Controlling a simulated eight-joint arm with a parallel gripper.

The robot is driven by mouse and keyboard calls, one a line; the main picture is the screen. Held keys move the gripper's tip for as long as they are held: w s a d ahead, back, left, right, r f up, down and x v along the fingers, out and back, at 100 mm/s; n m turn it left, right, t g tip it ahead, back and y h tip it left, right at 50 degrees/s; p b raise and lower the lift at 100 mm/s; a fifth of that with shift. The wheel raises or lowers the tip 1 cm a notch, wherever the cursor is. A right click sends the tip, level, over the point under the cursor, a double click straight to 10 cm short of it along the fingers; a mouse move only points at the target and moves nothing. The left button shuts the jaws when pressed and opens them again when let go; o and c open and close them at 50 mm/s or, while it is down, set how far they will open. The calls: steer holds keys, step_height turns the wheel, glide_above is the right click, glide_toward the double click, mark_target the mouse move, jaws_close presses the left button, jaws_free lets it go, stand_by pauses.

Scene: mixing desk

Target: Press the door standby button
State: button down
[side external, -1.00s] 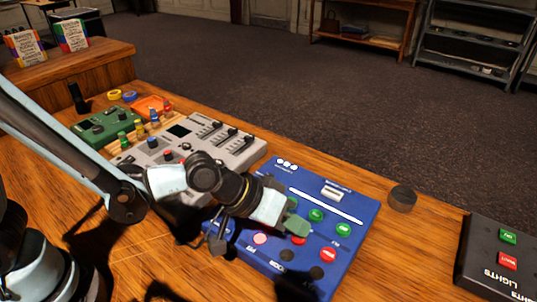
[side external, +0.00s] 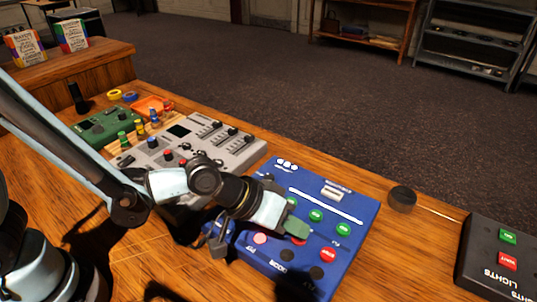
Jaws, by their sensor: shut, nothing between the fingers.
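A blue panel (side external: 345,203) lies on the wooden desk, with several round buttons in green, red, pink and black. A label reading DOOR (side external: 287,268) is near its front edge, partly in shadow. A red button (side external: 328,254) and green buttons (side external: 316,215) (side external: 343,229) show clear of the arm. A pink button (side external: 260,238) is at the left. Which one is the door standby button I cannot tell. My gripper (side external: 297,229) is shut and empty, its green tip over the panel's middle, left of the red button. Whether it touches the panel is unclear. My wrist hides the panel's left part.
A grey mixer (side external: 240,150) with faders is left of the panel. A black round knob (side external: 402,199) stands to its right, and a dark LIGHTS box (side external: 490,265) is farther right. A green device (side external: 104,126) and an orange tray (side external: 152,105) are at the back left.

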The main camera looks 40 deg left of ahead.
mark_target(293, 237)
stand_by(0.4)
steer(key=shift+r, duration=0.75)
steer(key=shift+r, duration=2.5)
steer(key=s+a+r+y, duration=0.1)
steer(key=s+a+y, duration=0.1)
steer(key=a, duration=1)
steer(key=s+a+r+y, duration=0.1)
steer(key=s+a+y, duration=0.2)
steer(key=a, duration=1)
steer(key=shift+r+n+t+y, duration=0.3)
steer(key=shift+t+y, duration=0.1)
steer(key=shift+y, duration=0.5)
